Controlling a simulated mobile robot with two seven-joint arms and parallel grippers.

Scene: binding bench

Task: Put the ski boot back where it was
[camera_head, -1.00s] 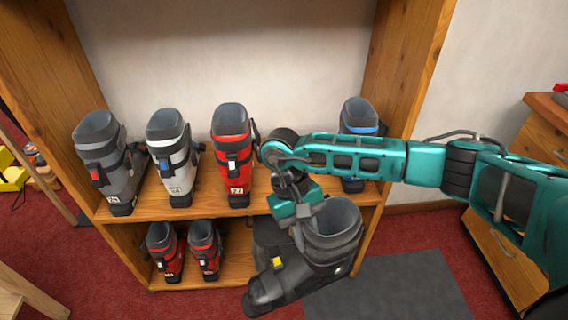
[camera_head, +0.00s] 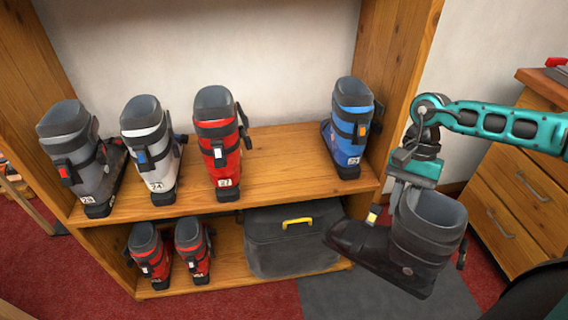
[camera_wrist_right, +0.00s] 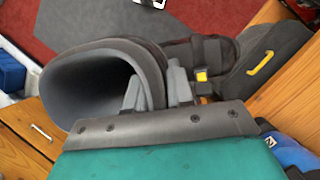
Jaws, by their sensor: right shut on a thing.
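A black ski boot (camera_head: 420,245) with a grey liner hangs in my right gripper (camera_head: 410,185), in front of and to the right of the shelf unit in the head view. In the right wrist view the boot (camera_wrist_right: 110,75) shows its open top, and the fingers of my right gripper (camera_wrist_right: 155,95) are shut on its cuff wall. The boot's toe points left in the head view. The upper shelf (camera_head: 275,165) has a bare stretch between the red boot (camera_head: 218,140) and the blue boot (camera_head: 350,125). My left gripper is not in view.
A grey boot (camera_head: 75,150) and a white boot (camera_head: 150,145) stand on the upper shelf's left. Small red boots (camera_head: 150,255) and a dark case (camera_head: 290,240) with a yellow handle sit below. A wooden drawer cabinet (camera_head: 510,205) stands right.

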